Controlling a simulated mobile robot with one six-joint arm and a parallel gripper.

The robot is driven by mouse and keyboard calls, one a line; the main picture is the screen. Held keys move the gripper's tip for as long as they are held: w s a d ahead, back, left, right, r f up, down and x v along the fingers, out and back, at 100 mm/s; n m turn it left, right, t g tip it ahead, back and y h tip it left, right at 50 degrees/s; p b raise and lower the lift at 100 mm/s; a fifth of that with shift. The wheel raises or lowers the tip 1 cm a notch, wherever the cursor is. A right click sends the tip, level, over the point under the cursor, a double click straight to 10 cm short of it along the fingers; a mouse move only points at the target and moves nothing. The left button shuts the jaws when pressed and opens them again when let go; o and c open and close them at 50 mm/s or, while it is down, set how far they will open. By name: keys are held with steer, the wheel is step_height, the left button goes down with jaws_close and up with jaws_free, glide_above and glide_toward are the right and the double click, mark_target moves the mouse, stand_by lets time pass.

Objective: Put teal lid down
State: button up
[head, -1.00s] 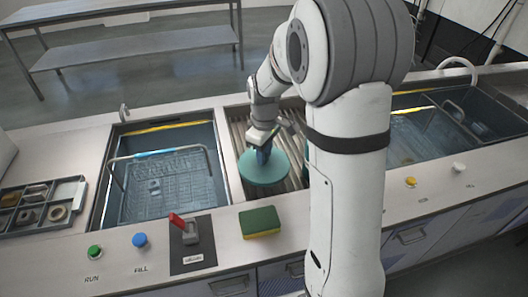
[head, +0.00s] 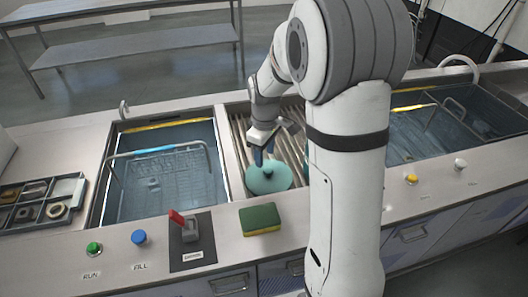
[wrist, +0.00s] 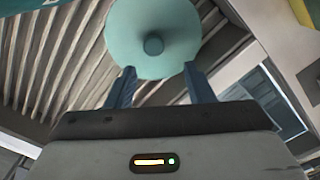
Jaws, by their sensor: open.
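The round teal lid (head: 268,181) lies on the ribbed metal drainboard (head: 237,133) between the two tanks, near its front edge. In the wrist view the lid (wrist: 153,22) shows its flat top and its small round knob (wrist: 153,45). My gripper (head: 264,160) is just over the lid. In the wrist view my gripper (wrist: 160,70) has its two blue fingers apart, with the knob between and just beyond the tips, touching neither. The gripper is open and holds nothing.
The left tank (head: 207,187) holds a wire basket (head: 130,158). A green and yellow sponge (head: 260,219), a red-handled switch (head: 178,217) and green and blue buttons sit along the front counter. A parts tray (head: 13,190) stands far left. My arm hides the drainboard's right side.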

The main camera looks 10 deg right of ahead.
step_height(320, 180, up, 12)
steer(key=p, duration=0.1)
steer(key=s+f+m+t, duration=0.1)
steer(key=s+m, duration=0.8)
steer(key=s, duration=1.2)
steer(key=shift+s+t, duration=0.15)
steer(key=shift+t, duration=0.65)
steer(key=shift+a, duration=0.1)
steer(key=shift+c, duration=0.2)
